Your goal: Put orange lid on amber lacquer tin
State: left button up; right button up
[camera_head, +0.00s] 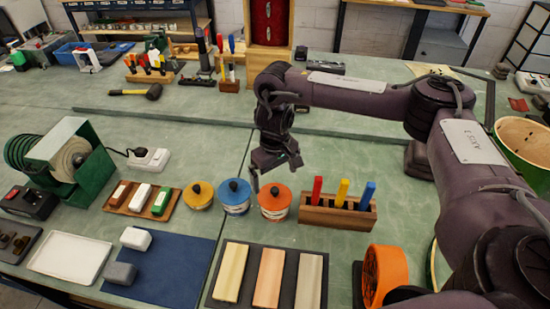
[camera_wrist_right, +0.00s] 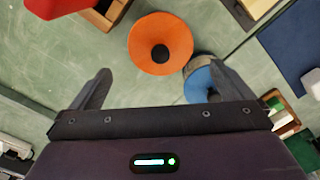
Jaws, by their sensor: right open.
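An orange lid (camera_head: 274,196) with a dark knob sits on a round tin at the right end of a row of three tins. It also shows from above in the right wrist view (camera_wrist_right: 160,43). The amber tin (camera_head: 200,197), at the left end of the row, has a yellow-amber top with a dark knob. A blue-topped tin (camera_head: 236,195) stands between them. My right gripper (camera_head: 276,171) is open and empty above and just behind the orange lid. In the right wrist view, the lid lies beyond the open fingers (camera_wrist_right: 160,88), apart from them. My left gripper is not in view.
A wooden block with red, yellow and blue handles (camera_head: 338,211) stands right of the orange lid. A tray of small blocks (camera_head: 143,200) lies left of the amber tin. A dark board with three bars (camera_head: 214,298) lies in front. The bench behind the tins has free room.

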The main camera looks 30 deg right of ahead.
aim_at(275, 190)
jog(key=shift+r+p, duration=0.3)
jog(key=shift+r, duration=2.5)
